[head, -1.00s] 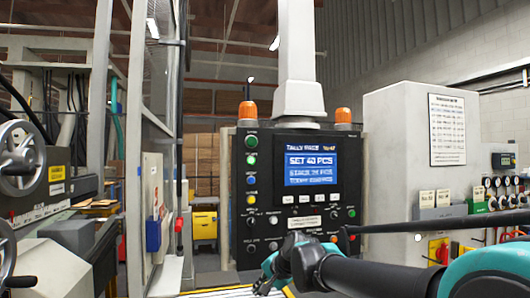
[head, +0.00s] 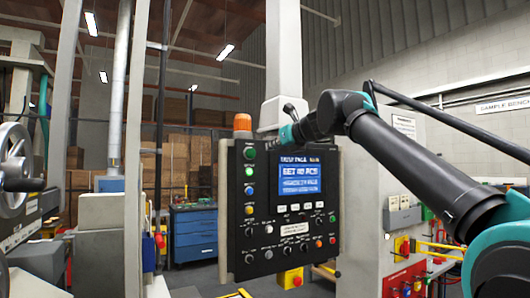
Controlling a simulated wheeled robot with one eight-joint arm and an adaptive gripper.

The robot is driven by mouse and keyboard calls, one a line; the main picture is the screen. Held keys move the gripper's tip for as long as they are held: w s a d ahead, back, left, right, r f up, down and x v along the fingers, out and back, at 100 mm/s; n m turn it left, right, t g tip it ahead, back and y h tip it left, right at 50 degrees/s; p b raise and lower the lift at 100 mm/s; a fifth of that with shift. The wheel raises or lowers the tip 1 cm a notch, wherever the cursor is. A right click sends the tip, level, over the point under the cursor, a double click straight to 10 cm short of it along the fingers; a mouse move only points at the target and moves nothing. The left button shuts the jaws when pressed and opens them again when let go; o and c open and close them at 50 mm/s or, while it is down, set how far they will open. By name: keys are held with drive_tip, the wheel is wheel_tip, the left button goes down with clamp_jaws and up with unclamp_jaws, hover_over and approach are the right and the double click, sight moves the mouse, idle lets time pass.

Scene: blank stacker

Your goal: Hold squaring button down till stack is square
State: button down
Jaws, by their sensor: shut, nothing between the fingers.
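The dark control panel (head: 282,213) hangs from a pale column, turned a little sideways. Its lit blue screen (head: 299,179) seems to read "SET 40 PCS", with smaller lines too blurred to read. Coloured buttons run down its left side: a green button (head: 249,153), a blue button (head: 249,190) and a yellow button (head: 249,210) among them. Smaller knobs and buttons sit below the screen. I cannot tell which is the squaring button. My gripper (head: 290,111) is shut and empty by the panel's top edge, apart from the buttons. No paper stack can be made out.
An orange beacon (head: 242,122) stands on the panel's top left. A handwheel machine (head: 15,170) is at the left and a blue drawer cabinet (head: 194,234) behind. A grey cabinet with red and yellow switches (head: 404,246) is at the right. Open floor shows behind the panel.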

sight(251, 152)
drive_tip(key=shift+s+d+r+m, duration=0.25)
drive_tip(key=shift+d+r+m, duration=0.15)
drive_tip(key=shift+r, duration=0.25)
drive_tip(key=shift+a, duration=0.1)
drive_tip(key=x, duration=1.4)
drive_tip(key=shift+w, duration=0.1)
